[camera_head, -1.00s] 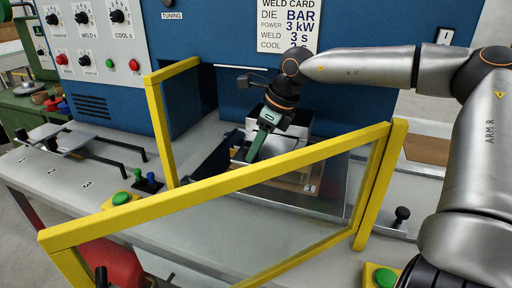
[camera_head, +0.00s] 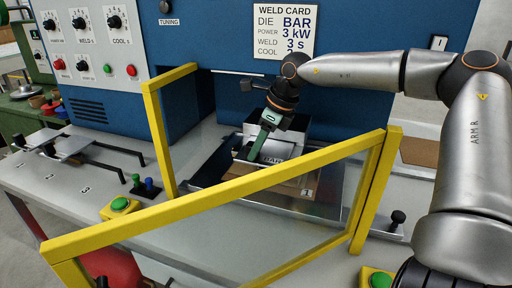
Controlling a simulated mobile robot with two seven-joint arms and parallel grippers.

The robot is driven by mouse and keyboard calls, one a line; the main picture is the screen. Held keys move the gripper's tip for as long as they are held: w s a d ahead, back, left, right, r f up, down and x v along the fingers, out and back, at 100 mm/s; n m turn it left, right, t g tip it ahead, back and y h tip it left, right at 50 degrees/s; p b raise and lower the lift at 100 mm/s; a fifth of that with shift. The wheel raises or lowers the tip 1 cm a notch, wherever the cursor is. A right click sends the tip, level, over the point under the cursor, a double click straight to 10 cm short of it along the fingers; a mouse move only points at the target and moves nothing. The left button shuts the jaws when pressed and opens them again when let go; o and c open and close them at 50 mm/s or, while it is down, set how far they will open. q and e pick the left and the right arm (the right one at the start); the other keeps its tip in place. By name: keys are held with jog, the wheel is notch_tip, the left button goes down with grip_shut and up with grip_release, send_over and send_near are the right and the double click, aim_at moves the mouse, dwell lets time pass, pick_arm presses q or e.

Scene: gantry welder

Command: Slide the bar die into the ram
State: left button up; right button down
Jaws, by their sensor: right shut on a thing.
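My right gripper (camera_head: 259,145) reaches down behind the yellow-framed clear guard, at the machine's press opening. It is shut on the bar die (camera_head: 272,160), a flat metallic piece with the letters BAR on it. The green fingers cover part of the die. The ram seems to be the pale block (camera_head: 306,130) just behind the gripper, partly hidden by the wrist. I cannot tell whether the die touches it. My left gripper is not in view.
The yellow guard frame (camera_head: 220,196) crosses in front of the work area. A board marked 1 (camera_head: 306,190) lies below the die. Numbered racks (camera_head: 66,146) stand at the left. Green buttons (camera_head: 120,204) and small levers (camera_head: 148,184) sit on the bench. The weld card (camera_head: 286,30) reads BAR.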

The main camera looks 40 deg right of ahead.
aim_at(267, 145)
jog(key=shift+w+d+r+p, duration=0.1)
jog(key=shift+w+d+p, duration=0.2)
jog(key=shift+w+d, duration=0.55)
jog(key=shift+w+d+f+p, duration=0.1)
jog(key=shift+w+d+p, duration=0.25)
jog(key=shift+d, duration=0.95)
jog(key=shift+w+d+r+p, duration=0.1)
jog(key=shift+w+d+p, duration=0.35)
jog(key=shift+d, duration=0.6)
jog(key=c, duration=0.5)
grip_release()
jog(key=shift+o, duration=0.3)
jog(key=b+v, duration=0.1)
jog(key=v, duration=1.1)
jog(key=shift+r, duration=0.25)
jog(key=shift+s, duration=0.1)
